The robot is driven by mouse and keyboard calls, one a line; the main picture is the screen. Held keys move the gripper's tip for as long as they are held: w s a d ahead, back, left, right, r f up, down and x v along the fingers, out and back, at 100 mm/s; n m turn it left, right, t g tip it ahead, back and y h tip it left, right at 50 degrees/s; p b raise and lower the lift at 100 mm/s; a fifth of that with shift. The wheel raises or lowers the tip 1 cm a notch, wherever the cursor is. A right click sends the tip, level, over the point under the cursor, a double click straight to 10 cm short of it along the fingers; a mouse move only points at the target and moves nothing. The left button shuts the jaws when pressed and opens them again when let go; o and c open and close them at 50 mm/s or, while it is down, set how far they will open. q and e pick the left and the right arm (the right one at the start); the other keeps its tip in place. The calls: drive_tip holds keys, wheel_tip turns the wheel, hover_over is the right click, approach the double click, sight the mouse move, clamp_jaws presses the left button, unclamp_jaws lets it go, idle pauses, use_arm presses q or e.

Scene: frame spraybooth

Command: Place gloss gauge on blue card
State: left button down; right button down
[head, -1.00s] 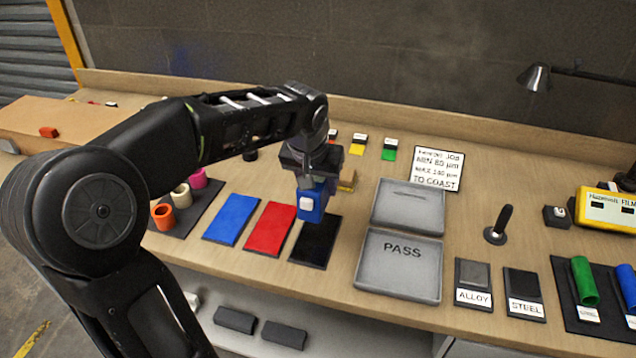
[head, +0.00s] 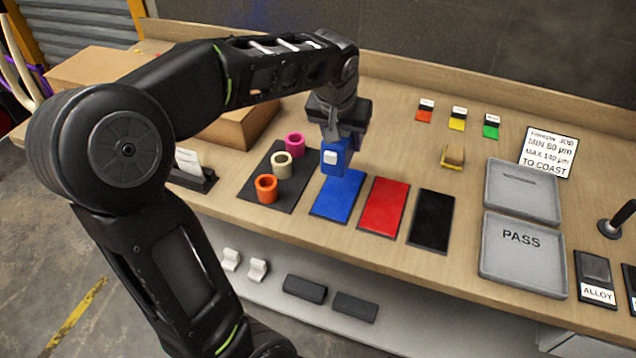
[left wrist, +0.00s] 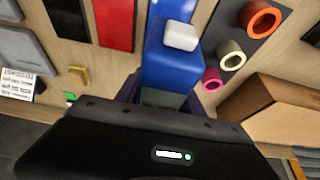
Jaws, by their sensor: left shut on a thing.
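The gloss gauge, a blue block with a white button (head: 332,157), is held in my left gripper (head: 338,140). In the left wrist view the gauge (left wrist: 170,65) sits between the jaws, which are shut on it. The blue card (head: 338,195) lies flat on the bench. In the head view the gauge is over the card's far end and covers part of it. I cannot tell whether it touches the card. In the left wrist view part of the blue card (left wrist: 174,8) shows beyond the gauge. My right gripper is not in view.
A red card (head: 384,206) and a black card (head: 432,221) lie to the right of the blue card. A dark mat (head: 249,188) with orange, cream and pink cups is on its left. Grey trays (head: 522,257) and a yellow block (head: 452,156) stand further right.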

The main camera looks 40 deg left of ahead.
use_arm(q)
drive_tip(key=shift+d, duration=0.2)
hover_over(344, 182)
drive_tip(key=s, duration=0.2)
drive_tip(key=shift+w+d+f, duration=0.1)
drive_tip(key=shift+d+f, duration=0.05)
drive_tip(key=shift+f, duration=1.4)
drive_tip(key=shift+w+d+f, duration=0.1)
drive_tip(key=shift+f, duration=1.45)
drive_tip(key=shift+s+f+p, duration=0.1)
drive_tip(key=shift+f+p, duration=0.2)
drive_tip(key=shift+f, duration=1.55)
drive_tip(key=shift+f, duration=0.25)
drive_tip(key=c, duration=0.7)
unclamp_jaws()
drive_tip(key=shift+r, duration=0.1)
drive_tip(key=shift+r, duration=0.1)
